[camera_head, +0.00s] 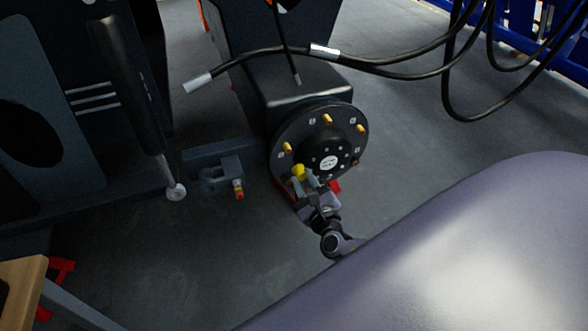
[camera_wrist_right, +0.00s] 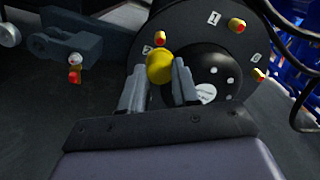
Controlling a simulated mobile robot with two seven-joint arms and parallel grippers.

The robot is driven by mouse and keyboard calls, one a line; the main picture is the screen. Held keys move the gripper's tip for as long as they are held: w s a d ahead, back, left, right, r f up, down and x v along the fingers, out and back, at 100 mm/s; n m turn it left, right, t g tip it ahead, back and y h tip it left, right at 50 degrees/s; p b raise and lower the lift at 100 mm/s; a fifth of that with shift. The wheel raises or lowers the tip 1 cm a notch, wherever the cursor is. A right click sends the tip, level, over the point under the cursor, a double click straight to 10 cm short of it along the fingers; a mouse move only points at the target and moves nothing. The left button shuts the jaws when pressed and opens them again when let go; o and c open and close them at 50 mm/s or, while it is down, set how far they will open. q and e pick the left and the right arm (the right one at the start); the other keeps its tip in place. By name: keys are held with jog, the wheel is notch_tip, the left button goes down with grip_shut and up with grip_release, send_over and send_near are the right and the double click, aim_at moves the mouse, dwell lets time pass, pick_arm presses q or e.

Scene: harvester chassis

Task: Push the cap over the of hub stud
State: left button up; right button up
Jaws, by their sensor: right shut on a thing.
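The black round hub (camera_head: 335,125) faces me on the chassis, with several yellow studs with red tips around its rim; one stud (camera_head: 327,118) is at its top. My right gripper (camera_head: 308,178) is in front of the hub's lower left part. It is shut on a yellow cap (camera_head: 298,171). In the right wrist view the cap (camera_wrist_right: 160,66) sits at the fingertips (camera_wrist_right: 158,80), in front of the hub rim. A stud (camera_wrist_right: 160,38) shows just above the cap. Whether the cap touches a stud behind it is hidden. My left gripper is not in view.
A bracket with a red and yellow fitting (camera_head: 238,188) stands left of the hub. Black hoses (camera_head: 400,62) hang above and to the right. A black cylinder (camera_head: 125,85) stands at the left. Grey floor is clear below the bracket.

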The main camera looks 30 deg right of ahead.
aim_at(297, 168)
jog(key=shift+w, duration=0.1)
jog(key=shift+b+x, duration=0.9)
jog(key=shift+x, duration=0.9)
jog(key=shift+w+d+b, duration=0.1)
jog(key=shift+w+b, duration=0.2)
jog(key=shift+w, duration=0.35)
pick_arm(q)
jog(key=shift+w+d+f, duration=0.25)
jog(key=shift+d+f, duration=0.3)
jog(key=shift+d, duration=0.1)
pick_arm(e)
jog(key=shift+w+d, duration=0.15)
jog(key=shift+w, duration=0.35)
pick_arm(q)
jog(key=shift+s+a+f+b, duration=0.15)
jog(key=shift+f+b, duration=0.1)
jog(key=shift+b, duration=0.05)
pick_arm(e)
jog(key=shift+w, duration=0.2)
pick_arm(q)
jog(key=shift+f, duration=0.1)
pick_arm(e)
jog(key=shift+w, duration=0.1)
pick_arm(q)
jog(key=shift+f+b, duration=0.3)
jog(key=shift+b, duration=0.5)
pick_arm(e)
jog(key=shift+x, duration=1.4)
